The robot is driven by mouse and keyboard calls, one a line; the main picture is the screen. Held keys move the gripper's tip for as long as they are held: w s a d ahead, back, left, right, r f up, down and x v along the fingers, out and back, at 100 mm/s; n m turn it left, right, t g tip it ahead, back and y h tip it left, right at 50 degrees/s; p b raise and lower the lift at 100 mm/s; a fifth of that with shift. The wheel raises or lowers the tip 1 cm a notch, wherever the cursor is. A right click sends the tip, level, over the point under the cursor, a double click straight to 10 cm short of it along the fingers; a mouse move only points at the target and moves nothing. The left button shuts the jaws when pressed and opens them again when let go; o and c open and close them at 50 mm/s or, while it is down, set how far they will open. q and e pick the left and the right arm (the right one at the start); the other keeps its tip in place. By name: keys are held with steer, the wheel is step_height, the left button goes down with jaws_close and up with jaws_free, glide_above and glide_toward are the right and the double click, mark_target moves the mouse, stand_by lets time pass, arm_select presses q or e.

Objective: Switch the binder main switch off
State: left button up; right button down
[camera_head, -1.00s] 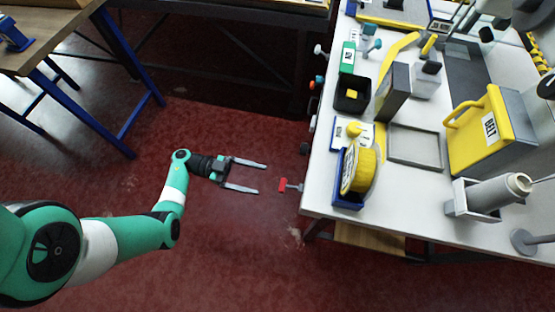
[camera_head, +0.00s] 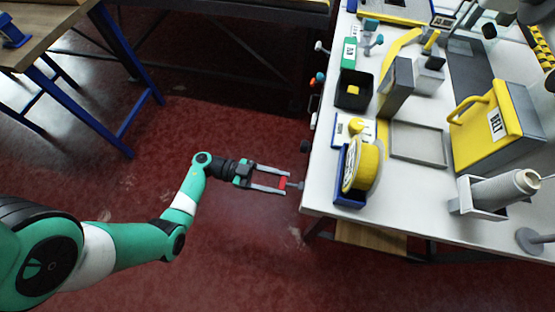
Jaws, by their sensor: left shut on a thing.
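A red switch handle (camera_head: 283,183) sticks out on a short grey shaft (camera_head: 295,186) from the left side of the white bench (camera_head: 317,190); I take it for the binder main switch. My left gripper (camera_head: 286,183) reaches it from the left. Its two long grey fingers lie on either side of the red handle and are shut on it. The handle's small size hides which way it is turned. My right gripper is not in view.
Several knobs and buttons, among them a black knob (camera_head: 305,146), line the bench's left edge above the switch. Red floor is clear left of the bench.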

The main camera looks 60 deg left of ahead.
arm_select(q)
jaws_close()
steer(key=b, duration=0.1)
steer(key=f+t+h+b, duration=0.1)
steer(key=b, duration=0.1)
steer(key=f+t+h+b, duration=0.1)
steer(key=b, duration=0.1)
steer(key=shift+w+d+f, duration=0.2)
steer(key=shift+w+d, duration=0.05)
steer(key=shift+t+h, duration=0.3)
steer(key=shift+r, duration=0.1)
steer(key=o, duration=0.9)
jaws_free()
